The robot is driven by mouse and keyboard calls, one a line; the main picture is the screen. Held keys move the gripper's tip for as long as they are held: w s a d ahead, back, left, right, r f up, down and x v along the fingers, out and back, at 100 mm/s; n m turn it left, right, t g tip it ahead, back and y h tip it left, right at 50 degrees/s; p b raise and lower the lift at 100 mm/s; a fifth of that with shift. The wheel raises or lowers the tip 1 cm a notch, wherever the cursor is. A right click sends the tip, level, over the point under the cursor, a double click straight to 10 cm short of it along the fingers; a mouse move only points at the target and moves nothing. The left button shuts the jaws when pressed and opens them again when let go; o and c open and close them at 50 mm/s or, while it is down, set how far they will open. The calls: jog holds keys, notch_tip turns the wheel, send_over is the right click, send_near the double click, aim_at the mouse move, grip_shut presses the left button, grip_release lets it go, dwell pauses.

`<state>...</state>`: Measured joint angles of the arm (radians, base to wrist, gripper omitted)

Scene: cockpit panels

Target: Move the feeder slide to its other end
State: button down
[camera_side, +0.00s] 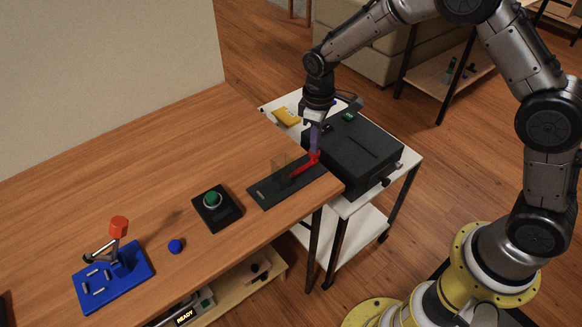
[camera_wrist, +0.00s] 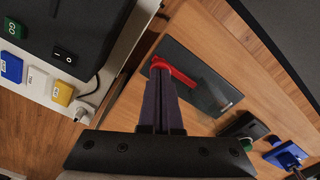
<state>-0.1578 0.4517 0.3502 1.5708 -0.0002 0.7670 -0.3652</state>
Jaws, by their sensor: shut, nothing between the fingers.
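The feeder slide's dark base plate (camera_side: 262,195) lies flat near the right end of the wooden table. A red handle (camera_side: 303,166) is at the plate's right end, beside a see-through brownish block (camera_side: 279,164). My gripper (camera_side: 315,152) points down at the red handle's outer end, with its fingers shut and empty. In the wrist view, the shut purple fingers (camera_wrist: 160,75) reach the round end of the red handle (camera_wrist: 180,74). The plate (camera_wrist: 208,92) runs away to the lower right there. I cannot tell whether the fingertips touch the handle.
A black machine (camera_side: 355,150) stands on a white cart (camera_side: 408,160) close beside the plate and my gripper. A green button box (camera_side: 222,218), blue knob (camera_side: 175,246) and blue clamp base (camera_side: 132,282) are to the left. The table behind them is clear.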

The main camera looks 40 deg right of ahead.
jog(key=shift+s+f, duration=0.1)
jog(key=shift+f, duration=0.05)
jog(key=shift+r, duration=3.65)
jog(key=s+d+r+m+t, duration=0.15)
jog(key=s+r, duration=0.25)
jog(key=r, duration=0.4)
jog(key=s+d+r+t, duration=0.2)
jog(key=s+d+r, duration=0.15)
jog(key=r, duration=0.55)
jog(key=s+d+r+m+t, duration=0.2)
jog(key=s, duration=1.2)
jog(key=s+f+m, duration=0.2)
jog(key=s+f, duration=0.3)
jog(key=s, duration=0.2)
jog(key=shift+f, duration=0.15)
